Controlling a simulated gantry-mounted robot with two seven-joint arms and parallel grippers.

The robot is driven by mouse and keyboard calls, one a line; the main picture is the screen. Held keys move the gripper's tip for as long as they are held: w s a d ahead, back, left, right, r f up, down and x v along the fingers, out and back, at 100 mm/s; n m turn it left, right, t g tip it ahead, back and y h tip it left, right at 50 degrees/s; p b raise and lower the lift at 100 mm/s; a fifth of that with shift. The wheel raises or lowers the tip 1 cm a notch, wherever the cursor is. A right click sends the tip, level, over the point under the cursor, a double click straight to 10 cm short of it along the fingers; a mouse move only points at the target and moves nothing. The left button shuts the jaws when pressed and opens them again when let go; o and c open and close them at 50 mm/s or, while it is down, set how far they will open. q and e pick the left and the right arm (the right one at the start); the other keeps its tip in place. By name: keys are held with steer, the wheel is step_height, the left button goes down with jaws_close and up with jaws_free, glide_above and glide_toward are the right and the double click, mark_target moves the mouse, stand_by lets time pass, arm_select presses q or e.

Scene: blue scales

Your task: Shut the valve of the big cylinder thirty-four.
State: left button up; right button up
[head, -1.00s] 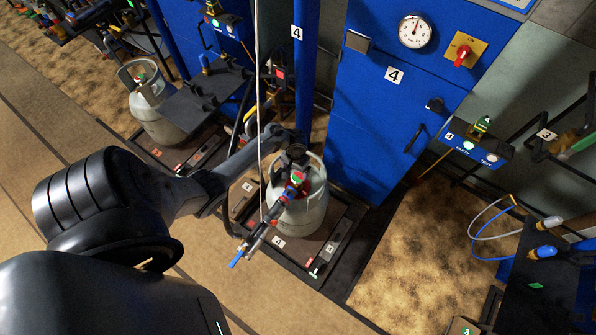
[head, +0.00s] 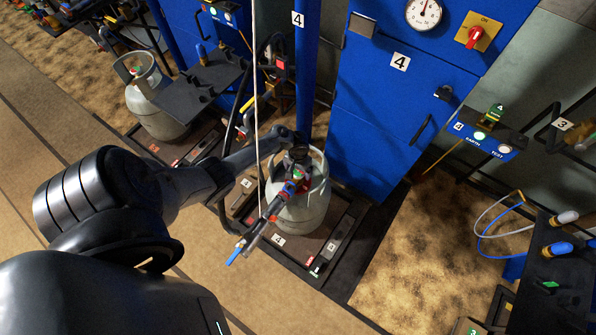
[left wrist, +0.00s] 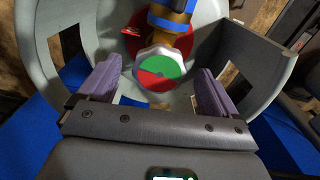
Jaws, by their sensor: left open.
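A big grey cylinder (head: 301,213) stands upright on the low scale platform (head: 309,249) marked 4. Its valve knob (left wrist: 158,69), with a green and red top, shows in the left wrist view inside the grey collar (left wrist: 54,22). My left gripper (head: 297,166) is over the cylinder's top. In the left wrist view my left gripper (left wrist: 157,85) is open, with one purple finger on each side of the knob and visible gaps between. A hose fitting with a blue end (head: 233,257) slants down from the valve. I cannot read a number on the cylinder. My right gripper is out of view.
A second grey cylinder (head: 154,108) stands at the left. A blue cabinet (head: 376,122) with a gauge (head: 423,14) and a red switch (head: 475,37) stands behind. A white cord (head: 256,75) hangs beside my arm. The floor at front left is clear.

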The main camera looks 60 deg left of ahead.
arm_select(q)
steer(key=shift+f, duration=0.15)
steer(key=c, duration=1)
steer(key=shift+c, duration=0.2)
